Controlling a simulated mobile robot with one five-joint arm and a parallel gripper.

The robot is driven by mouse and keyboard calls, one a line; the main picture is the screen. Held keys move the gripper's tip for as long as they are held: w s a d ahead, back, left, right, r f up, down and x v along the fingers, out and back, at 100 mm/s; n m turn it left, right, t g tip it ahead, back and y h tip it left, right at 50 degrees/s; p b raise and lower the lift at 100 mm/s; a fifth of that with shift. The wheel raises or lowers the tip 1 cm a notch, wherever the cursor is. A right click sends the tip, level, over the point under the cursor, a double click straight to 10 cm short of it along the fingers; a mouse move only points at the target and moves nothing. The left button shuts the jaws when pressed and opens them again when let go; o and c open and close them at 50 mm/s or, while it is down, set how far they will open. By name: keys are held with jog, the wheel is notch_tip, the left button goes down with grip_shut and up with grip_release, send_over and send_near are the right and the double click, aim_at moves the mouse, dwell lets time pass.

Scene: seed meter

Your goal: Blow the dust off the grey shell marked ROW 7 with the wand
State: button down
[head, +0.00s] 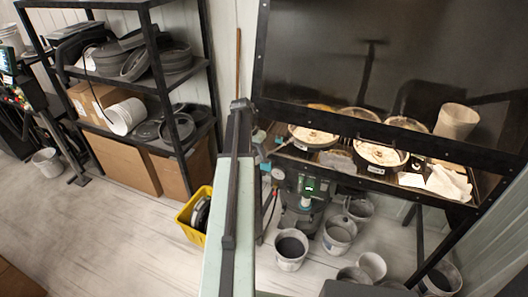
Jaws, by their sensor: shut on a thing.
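Several round dark shells with pale dusty insides stand in the bench hood; one (313,134) is at left, another (380,154) at the centre. Each has a small white label on its front, too small to read, so I cannot tell which is ROW 7. My mint-green arm crosses the middle of the view and hides part of the hood's left end. My gripper (266,151) shows only in small part beside the arm, at the hood's left end. It is shut on what looks like the thin dark wand (286,146), which points right toward the left shell, apart from it.
The hood's dark glass panel (385,65) hangs above the shells, with a black frame bar across. A pale cup (456,121) and a white cloth (448,183) are at its right. Buckets (291,249) stand below. A yellow crate (191,222) and a loaded shelf (130,75) are left.

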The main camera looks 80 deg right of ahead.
jog(key=w+a, duration=0.1)
jog(key=a, duration=0.1)
jog(key=w+a+r+p, duration=0.1)
jog(key=a, duration=0.2)
jog(key=w+a+r+p, duration=0.1)
jog(key=a, duration=0.2)
jog(key=shift+w+a+r, duration=0.1)
jog(key=shift+w, duration=0.3)
jog(key=shift+w+a, duration=0.15)
jog(key=shift+a, duration=0.05)
